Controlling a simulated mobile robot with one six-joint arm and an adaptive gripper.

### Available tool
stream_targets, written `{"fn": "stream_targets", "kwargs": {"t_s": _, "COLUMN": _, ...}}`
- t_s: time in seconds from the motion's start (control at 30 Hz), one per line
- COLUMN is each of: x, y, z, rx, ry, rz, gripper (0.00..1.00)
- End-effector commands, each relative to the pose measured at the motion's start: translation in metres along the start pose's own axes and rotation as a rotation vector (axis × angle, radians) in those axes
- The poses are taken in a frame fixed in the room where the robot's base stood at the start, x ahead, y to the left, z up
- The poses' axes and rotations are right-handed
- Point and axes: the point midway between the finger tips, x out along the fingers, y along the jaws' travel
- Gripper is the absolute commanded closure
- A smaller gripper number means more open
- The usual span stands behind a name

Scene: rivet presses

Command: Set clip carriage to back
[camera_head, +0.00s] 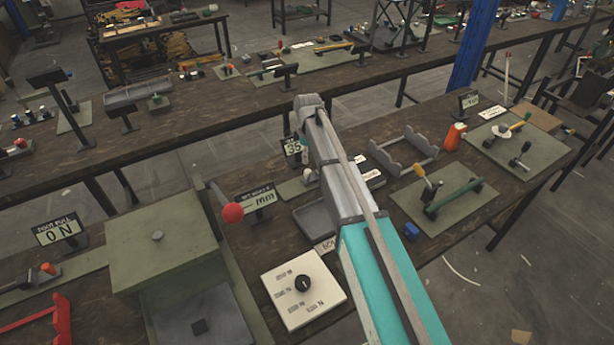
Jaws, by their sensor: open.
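I cannot tell for sure which part is the clip carriage. On the right bench, a green mat (407,203) carries a green bar fixture (455,196) with a dark upright lever (428,186) that has a yellow-orange tip. Farther right, another green mat (548,160) holds a small dark clamp-like part (520,160) and a yellow-handled part (518,126). My grey and teal arm reaches up across the middle of the view and covers part of the bench. My gripper does not show, so its distance to these parts is hidden.
A white dial panel (318,302), a red ball knob (232,212) and a large green press block (165,250) stand left of my arm. A grey notched rack (405,150), an orange bottle (454,137) and a blue block (411,230) are on its right. A blue post (474,45) rises behind.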

Motion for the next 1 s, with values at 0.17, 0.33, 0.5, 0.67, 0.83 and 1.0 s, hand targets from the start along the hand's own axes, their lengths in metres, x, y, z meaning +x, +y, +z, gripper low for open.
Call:
{"fn": "stream_targets", "kwargs": {"t_s": 0.17, "x": 0.018, "y": 0.0, "z": 0.0, "rx": 0.0, "ry": 0.0, "rz": 0.0, "gripper": 0.29}}
{"fn": "stream_targets", "kwargs": {"t_s": 0.33, "x": 0.03, "y": 0.0, "z": 0.0, "rx": -0.001, "ry": 0.0, "rz": 0.0, "gripper": 0.29}}
{"fn": "stream_targets", "kwargs": {"t_s": 0.5, "x": 0.043, "y": 0.0, "z": -0.001, "rx": -0.001, "ry": 0.0, "rz": 0.0, "gripper": 0.29}}
{"fn": "stream_targets", "kwargs": {"t_s": 0.67, "x": 0.055, "y": 0.0, "z": -0.001, "rx": -0.001, "ry": 0.0, "rz": 0.0, "gripper": 0.29}}
{"fn": "stream_targets", "kwargs": {"t_s": 0.83, "x": 0.067, "y": -0.001, "z": -0.001, "rx": -0.001, "ry": 0.0, "rz": 0.0, "gripper": 0.29}}
{"fn": "stream_targets", "kwargs": {"t_s": 1.0, "x": 0.077, "y": -0.001, "z": -0.001, "rx": -0.001, "ry": 0.0, "rz": 0.0, "gripper": 0.29}}
